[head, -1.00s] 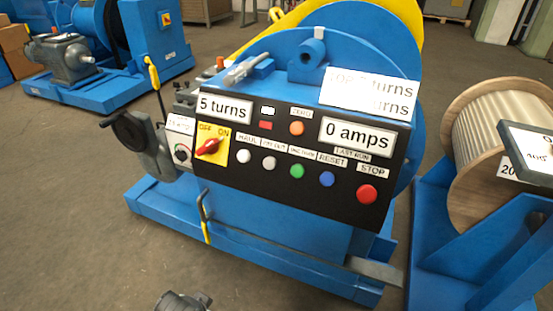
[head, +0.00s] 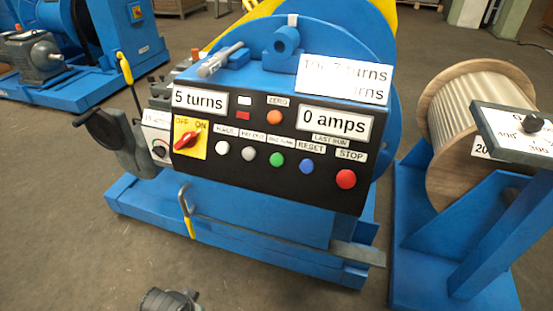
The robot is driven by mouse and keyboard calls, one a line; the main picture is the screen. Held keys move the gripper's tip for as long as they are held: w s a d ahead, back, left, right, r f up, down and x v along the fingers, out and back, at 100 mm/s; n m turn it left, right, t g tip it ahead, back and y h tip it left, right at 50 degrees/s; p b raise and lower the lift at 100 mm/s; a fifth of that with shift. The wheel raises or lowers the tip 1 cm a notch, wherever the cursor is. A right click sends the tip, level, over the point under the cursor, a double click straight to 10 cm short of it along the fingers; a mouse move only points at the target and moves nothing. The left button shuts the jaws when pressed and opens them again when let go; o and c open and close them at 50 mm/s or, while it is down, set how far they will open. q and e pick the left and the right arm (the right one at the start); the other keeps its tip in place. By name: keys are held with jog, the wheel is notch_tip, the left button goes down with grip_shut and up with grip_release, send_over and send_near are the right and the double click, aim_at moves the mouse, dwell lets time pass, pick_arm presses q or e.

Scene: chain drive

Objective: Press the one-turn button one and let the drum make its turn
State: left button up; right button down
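The control panel (head: 264,186) faces me in the middle of the head view. Its green button (head: 277,159) sits under a small label that seems to read ONE TURN. The turns display (head: 200,99) reads 5 turns and the amps display (head: 335,121) reads 0 amps. The red switch (head: 185,140) on its yellow plate points towards ON. The drum's blue round flange (head: 345,50) stands behind the panel. A dark grey shape, likely my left gripper (head: 170,300), shows at the bottom edge, well away from the panel; its fingers cannot be made out. My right gripper is not in view.
The white haul button (head: 222,147), grey pay-out button (head: 248,153), blue reset button (head: 306,166) and red stop button (head: 346,179) flank the green one. A rope reel (head: 440,125) stands on the right. A yellow-ended lever (head: 188,215) sticks out below the panel. Floor in front is clear.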

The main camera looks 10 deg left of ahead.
pick_arm(q)
grip_shut()
dwell(1.0)
